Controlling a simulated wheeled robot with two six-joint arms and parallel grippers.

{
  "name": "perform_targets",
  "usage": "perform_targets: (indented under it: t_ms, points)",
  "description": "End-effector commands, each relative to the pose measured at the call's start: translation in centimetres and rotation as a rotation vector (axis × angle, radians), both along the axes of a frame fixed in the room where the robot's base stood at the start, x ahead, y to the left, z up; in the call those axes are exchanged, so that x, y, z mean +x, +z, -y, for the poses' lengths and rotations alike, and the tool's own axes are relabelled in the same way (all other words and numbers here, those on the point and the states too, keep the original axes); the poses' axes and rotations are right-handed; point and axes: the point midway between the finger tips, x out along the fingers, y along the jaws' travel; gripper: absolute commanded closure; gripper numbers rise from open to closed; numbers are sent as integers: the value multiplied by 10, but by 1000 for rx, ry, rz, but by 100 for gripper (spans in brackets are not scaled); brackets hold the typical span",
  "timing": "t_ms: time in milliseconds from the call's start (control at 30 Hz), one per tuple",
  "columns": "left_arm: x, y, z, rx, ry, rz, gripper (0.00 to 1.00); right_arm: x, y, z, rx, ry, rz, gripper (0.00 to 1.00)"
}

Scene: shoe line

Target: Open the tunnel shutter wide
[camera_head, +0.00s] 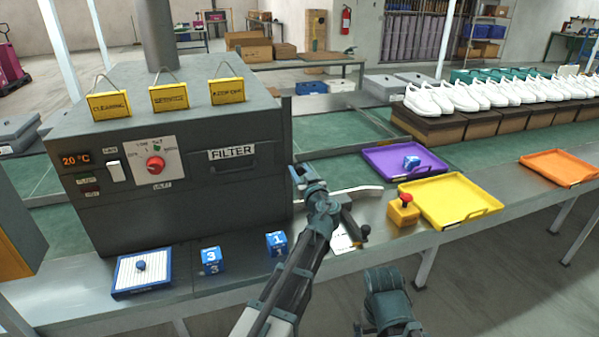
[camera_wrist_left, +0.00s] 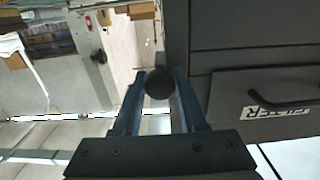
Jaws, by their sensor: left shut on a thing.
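The grey tunnel machine (camera_head: 190,200) stands on the line at left. A thin dark upright panel edge (camera_head: 287,130) at its right side looks like the tunnel shutter; how far open it is I cannot tell. My left gripper (camera_head: 303,178) is at the machine's right side, near the lower part of that edge. In the left wrist view, its fingers (camera_wrist_left: 158,78) are closed around a round black knob (camera_wrist_left: 158,88). The knob is hidden in the head view. Part of my right arm shows at the bottom, but its gripper is not visible.
Purple (camera_head: 378,165), yellow (camera_head: 435,212) and orange (camera_head: 560,172) trays lie to the right. A yellow box with a red button (camera_head: 403,210) stands beside the yellow tray. Blue numbered cubes (camera_head: 210,262) sit in front of the machine. A black-handled tool (camera_head: 362,233) is close to my left arm.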

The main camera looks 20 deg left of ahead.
Motion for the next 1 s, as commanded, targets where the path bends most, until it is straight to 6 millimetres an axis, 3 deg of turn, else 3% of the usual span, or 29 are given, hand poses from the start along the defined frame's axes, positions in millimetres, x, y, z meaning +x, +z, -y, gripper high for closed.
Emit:
perform_targets:
  t_ms: [33,100,400,900,933,1000]
  points:
    - [0,25,0,1,0,0,100,0,25,0,0,0,0,0]
    - [0,42,0,1,0,0,100,0,42,0,0,0,0,0]
    - [0,91,0,1,0,0,100,0,91,0,0,-1,0,0]
    - [0,96,0,2,0,0,100,0,96,0,0,-1,0,0]
    - [0,96,0,2,0,0,53,0,96,0,0,-1,0,0]
    - [0,96,0,1,0,0,40,0,96,0,0,-1,0,0]
